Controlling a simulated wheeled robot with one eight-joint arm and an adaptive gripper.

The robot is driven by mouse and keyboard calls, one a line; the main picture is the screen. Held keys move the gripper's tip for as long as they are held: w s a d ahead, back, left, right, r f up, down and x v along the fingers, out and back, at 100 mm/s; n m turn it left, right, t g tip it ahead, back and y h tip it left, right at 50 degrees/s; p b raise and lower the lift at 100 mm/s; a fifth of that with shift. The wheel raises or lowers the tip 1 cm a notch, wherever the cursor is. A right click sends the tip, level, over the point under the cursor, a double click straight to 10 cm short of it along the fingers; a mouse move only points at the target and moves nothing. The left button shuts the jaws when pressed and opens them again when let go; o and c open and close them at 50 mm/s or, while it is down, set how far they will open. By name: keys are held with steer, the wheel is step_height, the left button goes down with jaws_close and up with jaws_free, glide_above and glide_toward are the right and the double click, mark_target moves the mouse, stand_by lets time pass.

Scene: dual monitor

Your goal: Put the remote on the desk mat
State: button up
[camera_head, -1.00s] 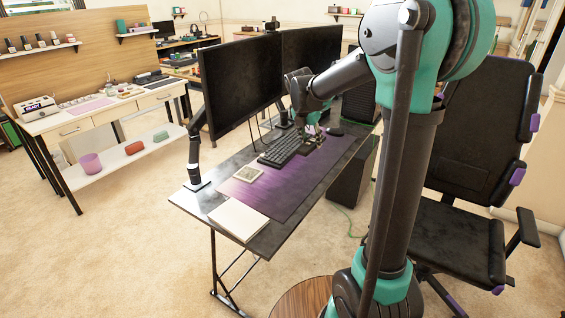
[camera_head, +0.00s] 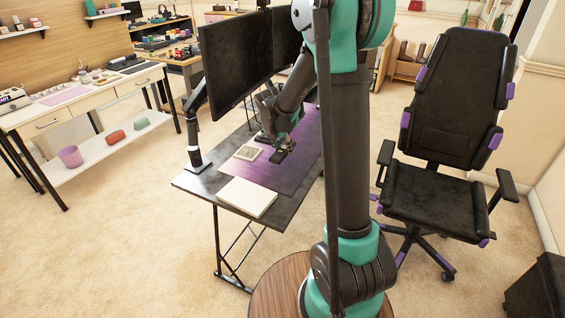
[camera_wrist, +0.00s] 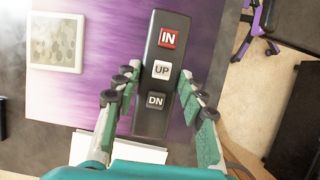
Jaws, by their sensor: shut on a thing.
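I cannot tell whether the remote touches the mat.
A framed card (camera_head: 247,153) lies on the mat's left part. A white pad (camera_head: 247,197) lies at the desk's near corner. Monitors (camera_head: 237,62) stand along the left edge of the desk (camera_head: 200,182). An office chair (camera_head: 440,195) stands to the right. Bare mat surrounds the remote.

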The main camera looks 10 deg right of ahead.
mark_target(284, 167)
steer(key=shift+f, duration=3.7)
steer(key=shift+f, duration=0.1)
steer(key=o, duration=1.2)
